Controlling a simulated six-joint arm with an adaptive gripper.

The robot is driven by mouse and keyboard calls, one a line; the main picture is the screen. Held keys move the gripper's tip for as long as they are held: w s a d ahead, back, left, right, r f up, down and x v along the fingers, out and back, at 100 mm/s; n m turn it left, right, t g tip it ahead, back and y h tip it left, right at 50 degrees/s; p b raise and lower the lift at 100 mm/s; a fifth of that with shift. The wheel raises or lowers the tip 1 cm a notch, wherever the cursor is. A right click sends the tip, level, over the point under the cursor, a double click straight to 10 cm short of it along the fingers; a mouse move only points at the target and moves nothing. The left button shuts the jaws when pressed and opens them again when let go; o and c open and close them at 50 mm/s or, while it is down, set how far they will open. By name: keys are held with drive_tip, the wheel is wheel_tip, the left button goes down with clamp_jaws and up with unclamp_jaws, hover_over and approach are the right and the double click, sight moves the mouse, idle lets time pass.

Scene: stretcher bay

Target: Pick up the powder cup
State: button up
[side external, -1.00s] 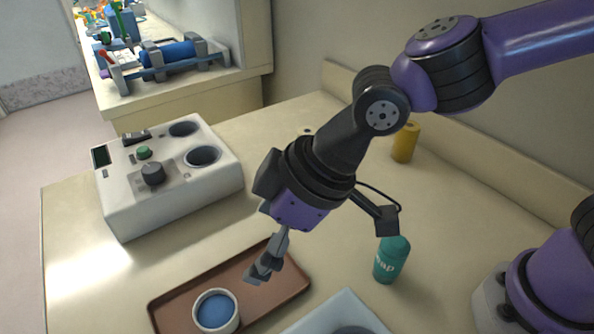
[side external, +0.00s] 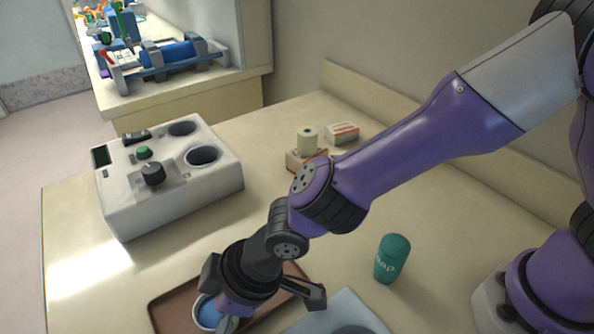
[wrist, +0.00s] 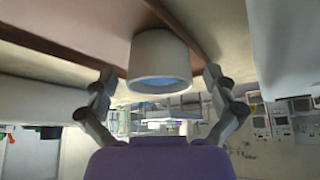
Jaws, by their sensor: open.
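The powder cup (side external: 201,313) is a white round cup with blue contents, standing on a brown tray (side external: 165,308). My gripper (side external: 228,322) is low over the tray, right at the cup, and covers part of it in the side external view. In the wrist view the cup (wrist: 160,52) lies between the two spread fingers of my gripper (wrist: 160,78), with a gap on each side. The wrist picture appears upside down. The fingers are open and hold nothing.
A teal bottle (side external: 392,259) stands right of the tray. A light grey-blue item (side external: 345,306) lies at the front edge of view. A white device (side external: 170,190) with two wells is at the left. Small boxes (side external: 343,132) and a roll (side external: 307,140) stand at the back.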

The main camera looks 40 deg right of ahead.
drive_tip(key=c, duration=1.2)
